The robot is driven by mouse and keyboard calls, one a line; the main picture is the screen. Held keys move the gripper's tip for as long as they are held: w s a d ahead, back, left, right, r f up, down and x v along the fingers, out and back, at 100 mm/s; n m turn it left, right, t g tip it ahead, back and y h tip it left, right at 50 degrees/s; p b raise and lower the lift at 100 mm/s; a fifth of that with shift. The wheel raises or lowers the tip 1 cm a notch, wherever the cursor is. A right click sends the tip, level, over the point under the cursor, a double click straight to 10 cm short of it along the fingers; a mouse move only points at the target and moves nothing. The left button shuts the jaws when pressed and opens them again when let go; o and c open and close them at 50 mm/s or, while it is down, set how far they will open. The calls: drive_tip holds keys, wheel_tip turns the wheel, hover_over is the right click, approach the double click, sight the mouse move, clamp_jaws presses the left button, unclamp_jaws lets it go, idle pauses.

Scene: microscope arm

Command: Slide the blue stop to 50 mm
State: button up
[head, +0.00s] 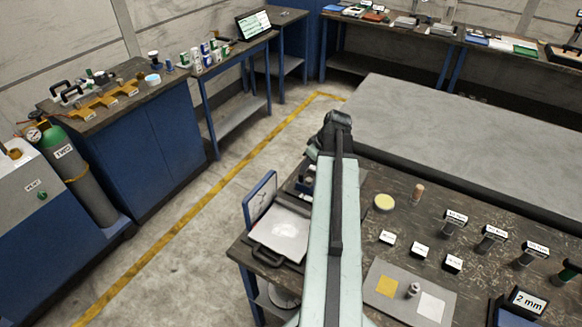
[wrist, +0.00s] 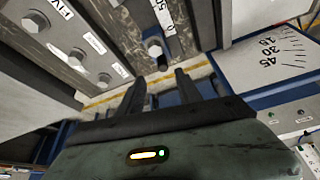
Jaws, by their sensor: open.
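My gripper (wrist: 160,80) is open, with two dark fingers apart and nothing seen held between them. In the head view the dark end of my arm (head: 337,122) reaches over the far left part of the dark worktable. My arm hides part of the worktable.
The worktable (head: 385,170) bears several labelled small blocks, a grey plate (head: 395,308) and a "2 mm" sign (head: 525,301). A large grey slab (head: 450,130) lies behind it. A plate with an angle scale (wrist: 265,60) is at right in the wrist view.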

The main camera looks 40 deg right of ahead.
sight(301, 174)
drive_tip(key=b+x, duration=0.7)
drive_tip(key=x, duration=0.1)
drive_tip(key=shift+w+a+f, duration=0.1)
drive_tip(key=shift+w+a, duration=0.15)
drive_tip(key=shift+a, duration=0.05)
clamp_jaws()
idle(1.0)
